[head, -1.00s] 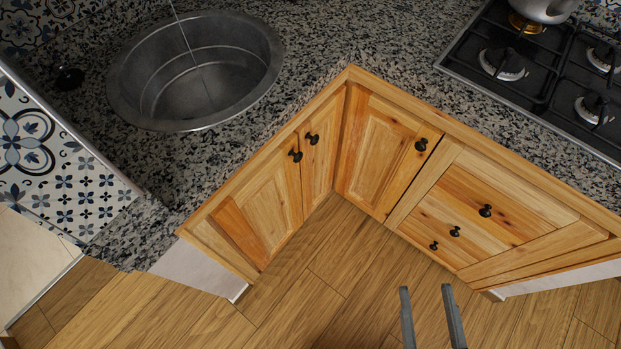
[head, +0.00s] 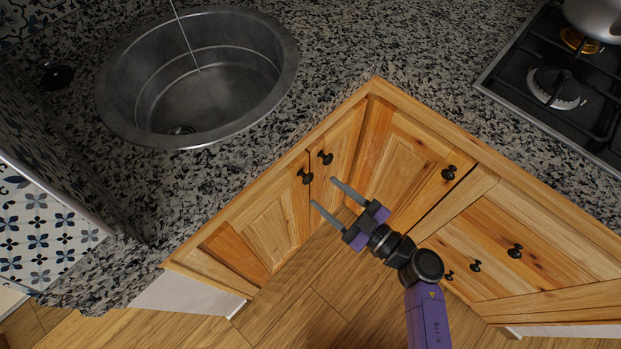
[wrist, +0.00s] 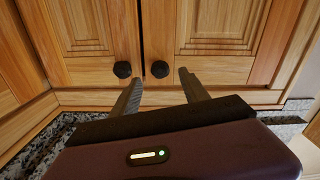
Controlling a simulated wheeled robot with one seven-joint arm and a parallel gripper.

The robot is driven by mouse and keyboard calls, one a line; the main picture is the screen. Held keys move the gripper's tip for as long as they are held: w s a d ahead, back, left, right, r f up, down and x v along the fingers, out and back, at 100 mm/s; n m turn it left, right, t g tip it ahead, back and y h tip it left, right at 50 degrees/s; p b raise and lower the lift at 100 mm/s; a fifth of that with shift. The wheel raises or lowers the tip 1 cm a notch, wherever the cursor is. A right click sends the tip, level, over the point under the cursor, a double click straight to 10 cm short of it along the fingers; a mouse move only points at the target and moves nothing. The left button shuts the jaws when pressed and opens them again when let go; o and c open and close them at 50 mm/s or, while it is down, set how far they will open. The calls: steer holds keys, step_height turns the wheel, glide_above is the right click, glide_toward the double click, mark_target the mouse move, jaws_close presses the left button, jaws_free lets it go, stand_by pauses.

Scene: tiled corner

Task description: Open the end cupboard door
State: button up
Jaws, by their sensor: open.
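The end cupboard door (head: 269,234) is a shut wooden panel door at the left of the two-door cupboard under the sink. Its round black knob (head: 304,176) is near its upper right corner. My gripper (head: 323,191) is open and empty, its two fingers pointing at the pair of doors, just short of the knobs. The wrist view appears upside down, with the end door (wrist: 222,25) on the right. There its knob (wrist: 160,69) shows between my fingertips (wrist: 159,77); I cannot tell how much depth separates them.
The neighbouring door's knob (head: 324,157) is close beside the end door's knob. The granite worktop (head: 330,50) with a round sink (head: 200,80) overhangs the doors. Right of the corner are another cupboard door (head: 400,165) and drawers. The wooden floor (head: 290,318) is clear.

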mark_target(310, 181)
steer(key=b+x, duration=0.1)
steer(key=x, duration=0.5)
steer(key=shift+w+a, duration=0.1)
steer(key=shift+a, duration=0.1)
jaws_close()
stand_by(1.2)
